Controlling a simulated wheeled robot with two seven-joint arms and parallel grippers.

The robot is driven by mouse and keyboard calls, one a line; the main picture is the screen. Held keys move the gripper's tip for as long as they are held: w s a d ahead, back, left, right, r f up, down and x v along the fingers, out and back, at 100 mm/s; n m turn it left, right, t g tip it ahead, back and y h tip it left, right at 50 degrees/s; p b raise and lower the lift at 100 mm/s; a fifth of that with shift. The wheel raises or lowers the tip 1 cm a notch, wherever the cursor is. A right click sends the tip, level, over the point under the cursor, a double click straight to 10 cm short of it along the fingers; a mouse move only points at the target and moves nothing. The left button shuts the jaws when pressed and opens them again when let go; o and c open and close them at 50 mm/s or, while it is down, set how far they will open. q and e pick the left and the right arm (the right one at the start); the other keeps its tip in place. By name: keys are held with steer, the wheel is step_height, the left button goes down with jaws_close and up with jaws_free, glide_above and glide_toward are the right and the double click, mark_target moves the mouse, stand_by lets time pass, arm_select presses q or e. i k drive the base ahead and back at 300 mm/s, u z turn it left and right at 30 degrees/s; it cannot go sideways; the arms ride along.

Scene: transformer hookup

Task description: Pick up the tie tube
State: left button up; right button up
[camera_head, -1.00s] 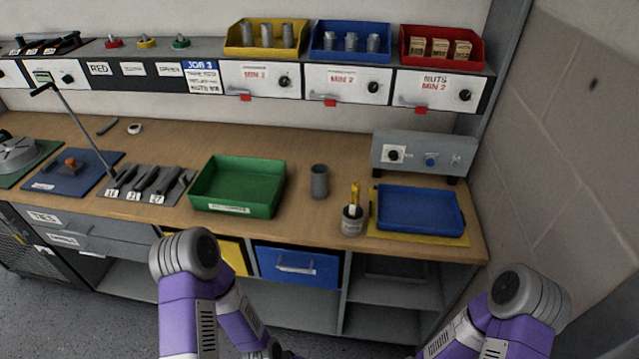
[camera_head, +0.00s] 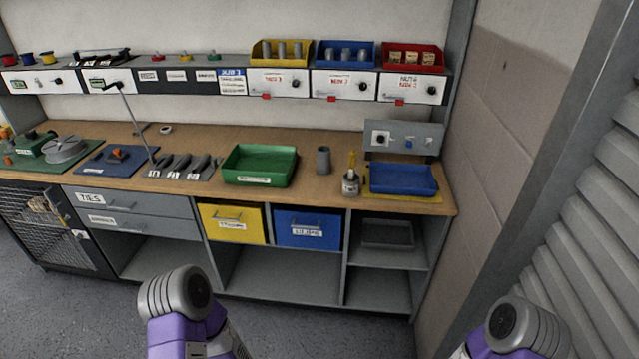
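No object in view carries a tie tube label that I can read. A plain grey upright cylinder (camera_head: 323,160) stands on the bench between the green tray and a small pot; I cannot tell if it is the tie tube. A grey drawer (camera_head: 140,202) labelled TIES is shut under the bench's left part. Parts of my two arms show at the bottom of the head view, well short of the bench. Both of my grippers are out of view.
The wooden bench (camera_head: 225,200) holds a green tray (camera_head: 260,180), a small pot (camera_head: 351,188) with a yellow item, and a blue tray (camera_head: 403,194). A grey instrument box (camera_head: 404,128) stands behind. Yellow (camera_head: 232,236) and blue (camera_head: 307,242) bins sit below. Floor in front is free.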

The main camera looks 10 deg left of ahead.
mark_target(323, 153)
steer(key=u, duration=0.65)
steer(key=i, duration=1.2)
steer(key=z, duration=0.45)
